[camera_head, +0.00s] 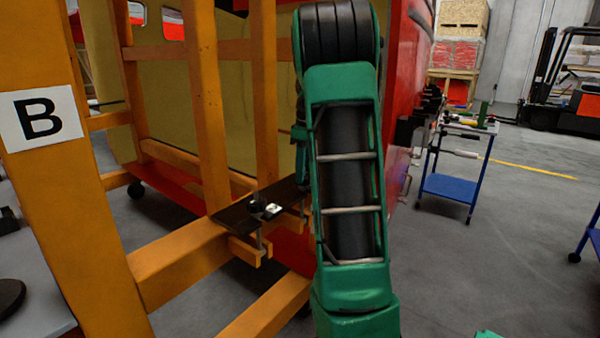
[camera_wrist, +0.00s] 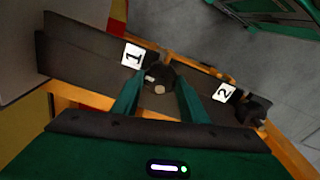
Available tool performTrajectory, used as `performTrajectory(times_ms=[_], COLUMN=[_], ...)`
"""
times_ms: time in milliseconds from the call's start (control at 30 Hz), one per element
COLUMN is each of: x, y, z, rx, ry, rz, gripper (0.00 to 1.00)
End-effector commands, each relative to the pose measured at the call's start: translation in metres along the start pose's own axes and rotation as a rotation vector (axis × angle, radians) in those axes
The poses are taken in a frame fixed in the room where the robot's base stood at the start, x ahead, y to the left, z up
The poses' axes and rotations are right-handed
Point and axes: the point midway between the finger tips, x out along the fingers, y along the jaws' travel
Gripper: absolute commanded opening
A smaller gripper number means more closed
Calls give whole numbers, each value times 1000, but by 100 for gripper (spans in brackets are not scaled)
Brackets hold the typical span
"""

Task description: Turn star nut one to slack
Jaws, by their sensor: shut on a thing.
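In the wrist view, star nut one (camera_wrist: 160,76) is a dark, rounded knob beside the white label "1" (camera_wrist: 132,55). My gripper (camera_wrist: 158,92) has its two green fingers on either side of this nut and is shut on it. A second dark star nut (camera_wrist: 253,110) stands to the right, beside the label "2" (camera_wrist: 224,92). Both nuts sit along a dark plate (camera_wrist: 80,50). In the head view the dark plate (camera_head: 236,215) lies on the orange frame, with one dark knob and a white label showing. My green arm hides the gripper there.
An orange frame (camera_head: 205,100) with a "B" sign (camera_head: 42,118) stands close on the left, with beams below the plate. A red body (camera_head: 408,60) is behind my arm. A blue trolley (camera_head: 448,186) and a forklift (camera_head: 570,90) stand right; the floor between is clear.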

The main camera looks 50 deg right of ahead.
Motion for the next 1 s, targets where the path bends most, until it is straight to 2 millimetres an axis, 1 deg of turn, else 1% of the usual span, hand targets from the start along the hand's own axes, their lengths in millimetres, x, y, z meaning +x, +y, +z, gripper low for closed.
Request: performTrajectory(times_ms=[200, 233, 267, 300, 567, 667, 767, 833, 1000], x=[0, 0, 0, 0, 0, -4, -14, -25, -60], y=[0, 0, 0, 0, 0, 0, 1, 1, 2], z=[1, 0, 0, 0, 0, 0, 0, 0, 0], rx=[1, 1, 1, 1, 1, 1, 0, 1, 2], ry=[0, 0, 0, 0, 0, 0, 2, 2, 1], rz=[0, 0, 0, 0, -1, 0, 2, 3, 3], gripper=[17, 47, 54, 58, 58, 58, 58, 58, 58])
